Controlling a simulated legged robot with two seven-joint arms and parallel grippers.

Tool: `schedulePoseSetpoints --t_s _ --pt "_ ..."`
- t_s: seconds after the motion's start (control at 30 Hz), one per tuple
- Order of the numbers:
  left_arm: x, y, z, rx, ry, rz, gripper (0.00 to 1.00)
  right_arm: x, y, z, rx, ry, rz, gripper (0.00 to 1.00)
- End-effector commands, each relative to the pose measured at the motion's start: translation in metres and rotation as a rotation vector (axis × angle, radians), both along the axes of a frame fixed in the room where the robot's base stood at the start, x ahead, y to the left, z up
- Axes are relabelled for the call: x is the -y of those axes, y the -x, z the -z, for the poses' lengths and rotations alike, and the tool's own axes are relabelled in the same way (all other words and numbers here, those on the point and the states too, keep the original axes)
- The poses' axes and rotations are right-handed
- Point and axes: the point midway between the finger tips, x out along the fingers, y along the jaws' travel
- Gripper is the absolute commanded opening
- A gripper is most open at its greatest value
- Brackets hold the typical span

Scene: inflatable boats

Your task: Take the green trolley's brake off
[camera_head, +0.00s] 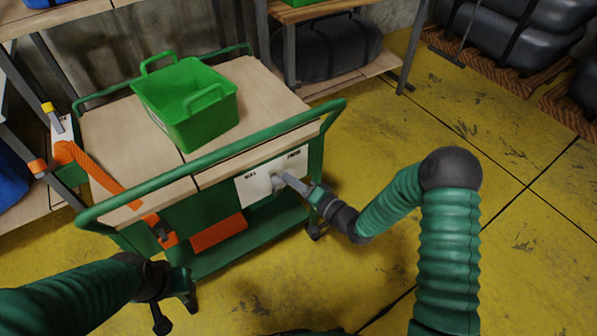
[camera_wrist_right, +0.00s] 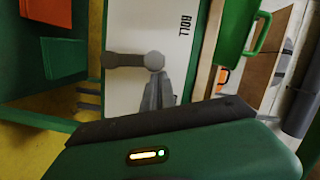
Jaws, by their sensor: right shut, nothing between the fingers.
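The green trolley (camera_head: 205,160) stands left of centre, with a white panel (camera_head: 252,188) on its near end. In the right wrist view the panel (camera_wrist_right: 125,25) carries the word ROLL. A grey brake lever (camera_wrist_right: 122,60) has a round hub there, and its arm extends to the left of that picture, away from the trolley top. My right gripper (camera_head: 286,180) is at the panel, shut and empty. Its fingertips (camera_wrist_right: 158,82) are beside the hub; I cannot tell whether they touch it. My left gripper (camera_head: 172,292) is low at the left, away from the panel; its jaws are unclear.
A green basket (camera_head: 187,101) stands on the trolley's wooden top. An orange bar (camera_head: 100,178) runs along its left side. Shelving with dark bundles (camera_head: 327,52) is behind, and black cases (camera_head: 510,25) sit on pallets. The yellow floor at right is clear.

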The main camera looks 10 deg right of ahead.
Motion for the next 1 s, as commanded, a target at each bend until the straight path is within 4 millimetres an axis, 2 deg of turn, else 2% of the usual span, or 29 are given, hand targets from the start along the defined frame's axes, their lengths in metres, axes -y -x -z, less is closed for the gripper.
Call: schedulePoseSetpoints --t_s 0.03,0.2,0.57,1.0 --pt "0.000 0.000 -0.009 0.000 0.000 0.000 0.38 -0.005 0.002 -0.005 0.011 0.038 -0.002 0.00" --pt "0.000 0.000 -0.020 0.000 0.000 0.000 0.38 -0.020 0.007 -0.005 0.066 0.187 -0.004 0.00" --pt "0.000 0.000 -0.030 0.000 0.000 0.000 0.38 -0.043 0.016 0.000 0.161 0.446 -0.002 0.00" --pt "0.000 0.000 -0.033 0.000 0.000 0.000 0.38 -0.054 0.020 0.005 0.164 0.450 -0.001 0.00"
